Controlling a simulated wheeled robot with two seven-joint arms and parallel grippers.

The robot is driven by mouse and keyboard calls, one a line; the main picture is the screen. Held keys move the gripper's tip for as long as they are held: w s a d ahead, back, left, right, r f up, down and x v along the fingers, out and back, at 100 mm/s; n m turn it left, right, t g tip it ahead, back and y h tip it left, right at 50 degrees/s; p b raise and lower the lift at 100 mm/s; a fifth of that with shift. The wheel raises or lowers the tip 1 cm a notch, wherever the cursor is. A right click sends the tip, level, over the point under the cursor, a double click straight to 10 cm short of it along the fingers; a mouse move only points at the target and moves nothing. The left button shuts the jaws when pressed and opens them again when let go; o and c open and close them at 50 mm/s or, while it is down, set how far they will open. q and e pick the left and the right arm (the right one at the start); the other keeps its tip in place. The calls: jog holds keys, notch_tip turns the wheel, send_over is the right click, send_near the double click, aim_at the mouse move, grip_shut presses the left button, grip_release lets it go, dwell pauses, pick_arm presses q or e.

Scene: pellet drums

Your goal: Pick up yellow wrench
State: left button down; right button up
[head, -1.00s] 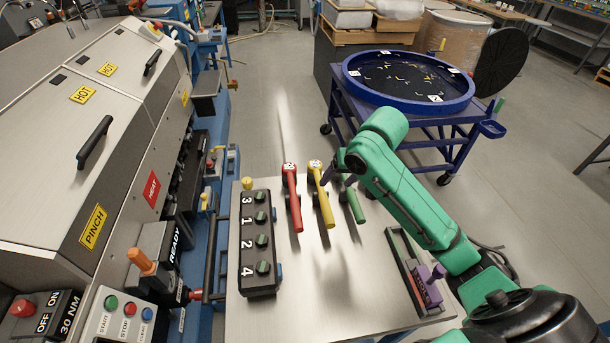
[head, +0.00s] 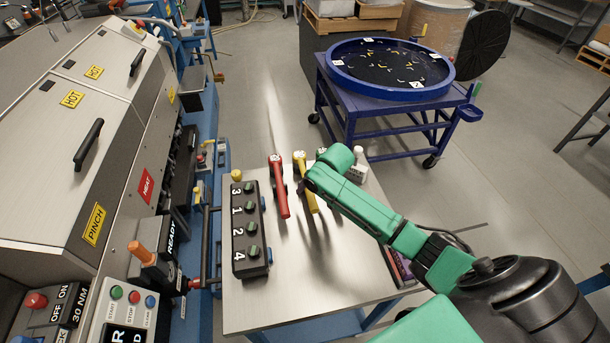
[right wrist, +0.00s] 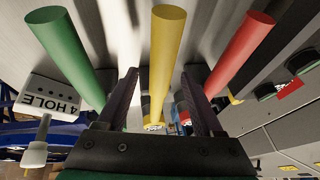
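The yellow wrench (head: 311,202) stands out over the steel table between a red wrench (head: 280,195) and a green wrench, which my right arm mostly hides in the head view. My right gripper (head: 302,187) is at the yellow wrench, partly hidden by its own arm. In the right wrist view the fingers (right wrist: 163,92) are apart, one on each side of the yellow handle (right wrist: 168,50), with gaps showing. The green wrench (right wrist: 65,50) and red wrench (right wrist: 240,52) lie outside the fingers. My left gripper is not in view.
A black block with numbered green knobs (head: 250,230) stands left of the wrenches. The hot press machine (head: 60,150) is at far left. A blue-rimmed round tub (head: 390,92) on a cart stands behind. A white "4 HOLE" label (right wrist: 48,97) is near the green wrench.

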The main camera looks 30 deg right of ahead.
jog(key=shift+w, duration=0.1)
grip_shut()
dwell(1.2)
